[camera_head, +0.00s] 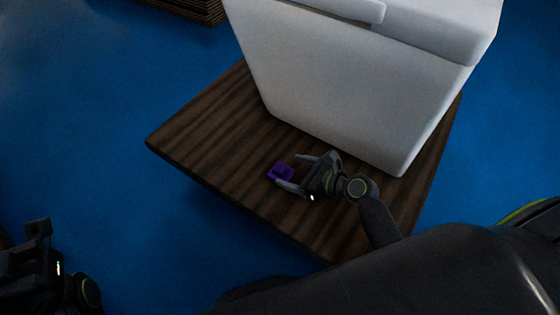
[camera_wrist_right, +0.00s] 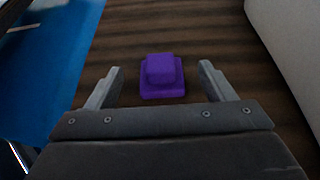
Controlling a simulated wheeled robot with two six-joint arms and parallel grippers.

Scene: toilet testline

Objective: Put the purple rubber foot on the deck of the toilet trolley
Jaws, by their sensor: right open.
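The purple rubber foot (camera_head: 281,172) sits on the wooden deck (camera_head: 205,122) of the toilet trolley, near its front edge. In the right wrist view the foot (camera_wrist_right: 162,75) is a square base with a smaller block on top, upright on the wood grain. My right gripper (camera_head: 293,173) is open, with its fingers (camera_wrist_right: 160,82) pointing at the foot, one to each side and apart from it. My left gripper (camera_head: 38,240) is at the lower left, away from the trolley; its fingers are too dark to read.
A white toilet (camera_head: 350,85) stands on the deck just behind my right gripper; its side also shows at the right of the wrist view (camera_wrist_right: 290,45). A stack of dark wooden boards (camera_head: 190,8) is at the top. Blue floor (camera_head: 80,130) lies open to the left.

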